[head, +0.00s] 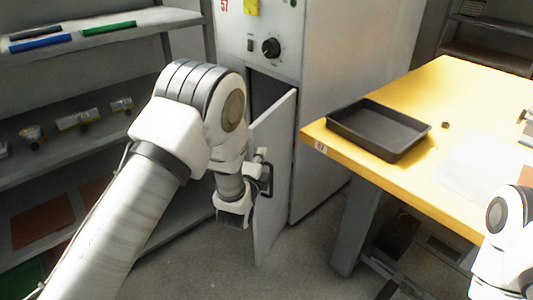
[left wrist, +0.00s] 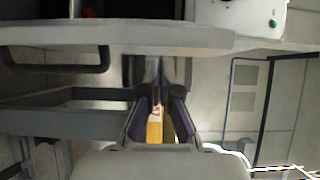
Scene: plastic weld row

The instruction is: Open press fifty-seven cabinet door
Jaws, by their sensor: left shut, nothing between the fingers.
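The press (head: 330,30), marked 57 in red, has a grey cabinet door (head: 275,215) in its lower front. The door stands partly open, with a dark gap (head: 268,90) above and behind it. A black loop handle (head: 266,180) is on its outer face. My left gripper (head: 262,155) is close to the handle, its fingers partly hidden by my arm. In the left wrist view, the door (left wrist: 120,35) crosses the top and the handle (left wrist: 60,62) is left of my shut, empty fingers (left wrist: 158,100). My right gripper is out of view.
A yellow-topped table (head: 450,90) with a black tray (head: 378,128) stands right of the press. A grey shelf rack (head: 100,55) with several parts is at the left. Grey floor (head: 300,265) lies open between door and table.

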